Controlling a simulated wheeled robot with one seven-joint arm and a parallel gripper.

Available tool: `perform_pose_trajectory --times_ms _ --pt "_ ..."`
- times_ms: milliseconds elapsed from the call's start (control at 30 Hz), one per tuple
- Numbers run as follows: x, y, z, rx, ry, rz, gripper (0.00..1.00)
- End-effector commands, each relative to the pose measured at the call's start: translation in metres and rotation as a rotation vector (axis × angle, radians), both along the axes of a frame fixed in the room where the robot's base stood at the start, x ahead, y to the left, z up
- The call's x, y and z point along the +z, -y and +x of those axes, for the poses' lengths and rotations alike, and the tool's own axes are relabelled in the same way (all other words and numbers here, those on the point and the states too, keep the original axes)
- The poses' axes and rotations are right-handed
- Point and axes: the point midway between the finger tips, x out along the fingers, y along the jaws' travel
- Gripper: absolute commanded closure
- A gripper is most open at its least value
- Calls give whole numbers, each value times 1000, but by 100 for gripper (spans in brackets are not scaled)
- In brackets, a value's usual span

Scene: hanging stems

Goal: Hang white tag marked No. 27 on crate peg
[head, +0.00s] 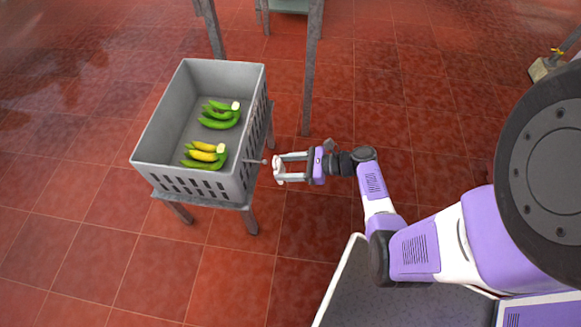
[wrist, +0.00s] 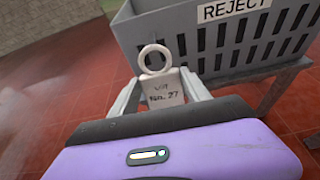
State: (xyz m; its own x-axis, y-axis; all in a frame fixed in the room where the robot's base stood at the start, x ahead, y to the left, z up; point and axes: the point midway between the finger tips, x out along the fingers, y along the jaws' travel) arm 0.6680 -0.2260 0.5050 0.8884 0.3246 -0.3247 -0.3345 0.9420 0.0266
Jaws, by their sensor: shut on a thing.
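My gripper (head: 279,169) is shut on the white tag (wrist: 164,88), which reads "No. 27" in the wrist view with some smaller writing above it. The tag has a white ring (wrist: 155,48) at its top, which stands up beyond the fingers. The crate peg (head: 256,161) sticks out from the right side of the grey crate (head: 170,88) in the head view. My gripper is just right of the peg's tip, and the ring appears apart from the peg. I cannot make out the peg in the wrist view.
The crate stands on a grey table and holds green bananas (head: 219,116) and yellow-green bananas (head: 205,154). A "REJECT" label (wrist: 234,9) is on its side in the wrist view. A grey post (head: 312,70) rises behind my gripper. Red tiled floor lies around.

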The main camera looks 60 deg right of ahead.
Motion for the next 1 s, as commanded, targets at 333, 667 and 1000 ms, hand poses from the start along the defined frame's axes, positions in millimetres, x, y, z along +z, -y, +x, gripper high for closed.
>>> perform_pose_trajectory --times_ms 333,667,1000 --pt "-3 -7 18 2 1 0 89" --pt "-4 -13 35 2 0 0 89" --pt "-7 -19 51 2 1 0 89"
